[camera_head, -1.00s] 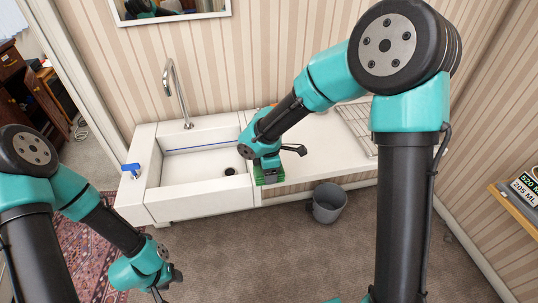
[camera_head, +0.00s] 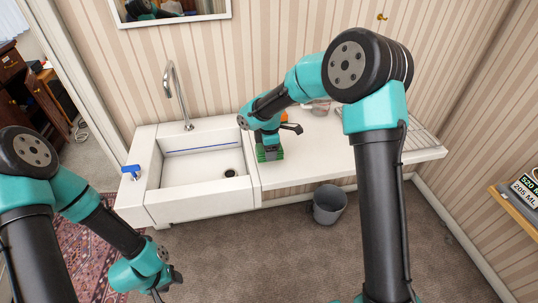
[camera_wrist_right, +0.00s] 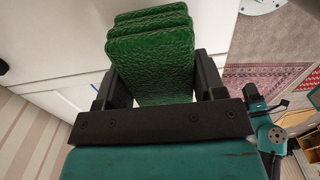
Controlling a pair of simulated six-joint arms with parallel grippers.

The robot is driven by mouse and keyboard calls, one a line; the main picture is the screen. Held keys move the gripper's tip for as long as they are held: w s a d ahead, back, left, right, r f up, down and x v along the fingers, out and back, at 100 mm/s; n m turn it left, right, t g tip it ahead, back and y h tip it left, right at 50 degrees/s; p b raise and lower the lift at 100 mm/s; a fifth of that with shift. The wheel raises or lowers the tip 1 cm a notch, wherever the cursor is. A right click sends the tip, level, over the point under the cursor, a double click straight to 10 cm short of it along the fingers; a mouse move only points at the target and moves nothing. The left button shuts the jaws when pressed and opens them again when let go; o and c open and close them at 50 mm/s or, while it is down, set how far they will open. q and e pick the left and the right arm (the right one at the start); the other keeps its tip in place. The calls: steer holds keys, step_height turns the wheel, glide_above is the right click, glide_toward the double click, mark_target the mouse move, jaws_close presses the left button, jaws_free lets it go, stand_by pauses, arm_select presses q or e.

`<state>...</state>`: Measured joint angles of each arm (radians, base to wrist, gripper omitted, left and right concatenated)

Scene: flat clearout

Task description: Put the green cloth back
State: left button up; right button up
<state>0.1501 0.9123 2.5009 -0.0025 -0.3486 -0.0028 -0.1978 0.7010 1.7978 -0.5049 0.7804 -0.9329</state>
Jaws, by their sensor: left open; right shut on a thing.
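The green cloth (camera_head: 270,154) looks like a thick folded block in several layers. My right gripper (camera_head: 268,144) is shut on it, just right of the sink and over the white counter. In the right wrist view the cloth (camera_wrist_right: 152,62) sits between the two dark fingers of the gripper (camera_wrist_right: 163,85) and sticks out past them. I cannot tell whether its underside touches the counter. My left gripper (camera_head: 168,284) is open and empty, low at the left, in front of the sink and away from the cloth.
The white sink (camera_head: 200,168) with a tall tap (camera_head: 172,80) is left of the cloth. An orange thing (camera_head: 284,117), clear items (camera_head: 318,107) and a wire rack (camera_head: 422,138) are on the counter (camera_head: 310,160). A grey bin (camera_head: 328,203) stands on the floor.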

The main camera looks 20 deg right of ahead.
steer(key=shift+w+d, duration=0.1)
steer(key=shift+w, duration=0.25)
steer(key=shift+f, duration=1.8)
steer(key=shift+f, duration=0.1)
steer(key=o, duration=1)
step_height(320, 180, up, 12)
steer(key=shift+r, duration=0.15)
